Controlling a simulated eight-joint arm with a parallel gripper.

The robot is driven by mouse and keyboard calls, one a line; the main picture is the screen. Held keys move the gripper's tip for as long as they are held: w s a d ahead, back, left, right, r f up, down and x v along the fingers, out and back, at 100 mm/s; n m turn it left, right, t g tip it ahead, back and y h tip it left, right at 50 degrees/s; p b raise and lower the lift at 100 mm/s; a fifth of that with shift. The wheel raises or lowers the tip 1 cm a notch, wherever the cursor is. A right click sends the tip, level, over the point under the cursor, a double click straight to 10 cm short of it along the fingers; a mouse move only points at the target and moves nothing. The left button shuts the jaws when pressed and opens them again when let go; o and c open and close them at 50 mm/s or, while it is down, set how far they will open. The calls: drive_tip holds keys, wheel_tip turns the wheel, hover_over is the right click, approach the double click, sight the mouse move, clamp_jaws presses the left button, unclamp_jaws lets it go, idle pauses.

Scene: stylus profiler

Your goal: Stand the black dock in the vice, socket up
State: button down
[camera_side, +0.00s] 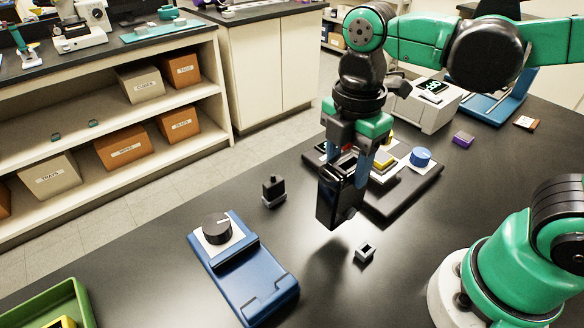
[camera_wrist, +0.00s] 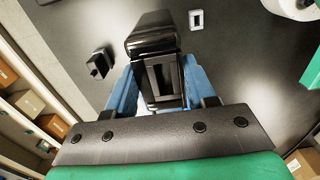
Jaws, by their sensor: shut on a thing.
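My gripper (camera_side: 346,166) is shut on a glossy black block, which I take to be the black dock (camera_side: 337,203). Its blue fingers grip the block's upper part, and the block hangs upright above the dark bench. In the wrist view the dock (camera_wrist: 152,38) lies between the fingers of my gripper (camera_wrist: 160,85), and a recessed rectangular frame shows on its face. I cannot tell for sure which opening is the socket.
A small black part on a grey base (camera_side: 273,191) stands left of the dock. A small grey hollow block (camera_side: 365,252) lies below right. Behind is a dark board (camera_side: 415,190) with a blue cylinder (camera_side: 421,157) and yellow parts. A green tray (camera_side: 50,310) is front left.

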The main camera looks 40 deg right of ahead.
drive_tip(key=w+a+f, duration=0.1)
drive_tip(key=a+f, duration=0.1)
drive_tip(key=a, duration=1.3)
drive_tip(key=shift+a+f, duration=0.25)
drive_tip(key=shift+f, duration=0.15)
drive_tip(key=shift+c, duration=1.1)
unclamp_jaws()
drive_tip(key=shift+c, duration=0.3)
